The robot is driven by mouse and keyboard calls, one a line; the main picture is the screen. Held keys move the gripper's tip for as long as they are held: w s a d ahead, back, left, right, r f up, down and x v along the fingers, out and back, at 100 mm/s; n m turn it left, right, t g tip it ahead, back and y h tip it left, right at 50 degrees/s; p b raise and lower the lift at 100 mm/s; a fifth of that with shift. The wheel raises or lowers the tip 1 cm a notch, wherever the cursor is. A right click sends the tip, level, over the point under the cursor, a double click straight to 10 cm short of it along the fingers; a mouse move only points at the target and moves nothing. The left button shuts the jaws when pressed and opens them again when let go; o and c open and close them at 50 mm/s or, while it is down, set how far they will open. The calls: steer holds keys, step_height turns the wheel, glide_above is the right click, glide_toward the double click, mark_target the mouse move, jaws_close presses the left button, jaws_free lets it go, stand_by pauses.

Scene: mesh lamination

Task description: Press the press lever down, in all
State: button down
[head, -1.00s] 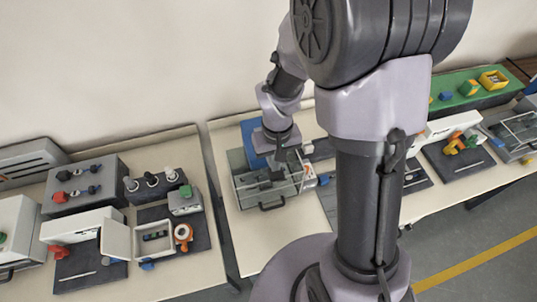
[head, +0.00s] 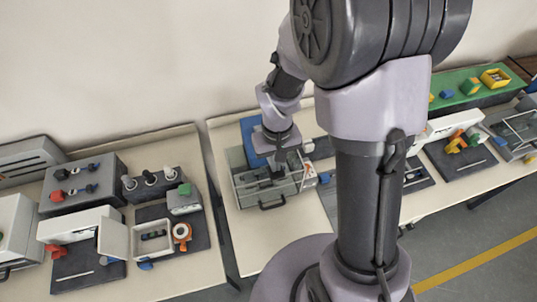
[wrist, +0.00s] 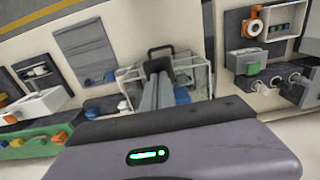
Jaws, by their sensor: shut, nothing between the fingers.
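A clear-walled grey station (head: 246,187) stands at the left end of the middle table, with a black loop handle (head: 272,203) low on its front. In the wrist view the same handle (wrist: 160,50) shows just beyond my fingertips. My gripper (head: 277,172) points down over the inside of this station. Its fingers (wrist: 156,84) are shut and hold nothing. In the wrist view they overlap the station's middle, so contact cannot be told. I cannot clearly make out the press lever; my gripper and wrist hide part of the station.
A blue panel (head: 252,130) stands behind the station. A dark mat (head: 328,197) lies to its right, partly behind my arm. The left table (head: 195,266) carries control boxes and a white bin (head: 152,240). The middle table's front left is bare.

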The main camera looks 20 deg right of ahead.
steer(key=shift+f+b, duration=3.3)
steer(key=shift+f, duration=0.55)
step_height(320, 180, up, 14)
steer(key=p, duration=1)
steer(key=shift+f+p, duration=0.2)
steer(key=shift+p, duration=0.15)
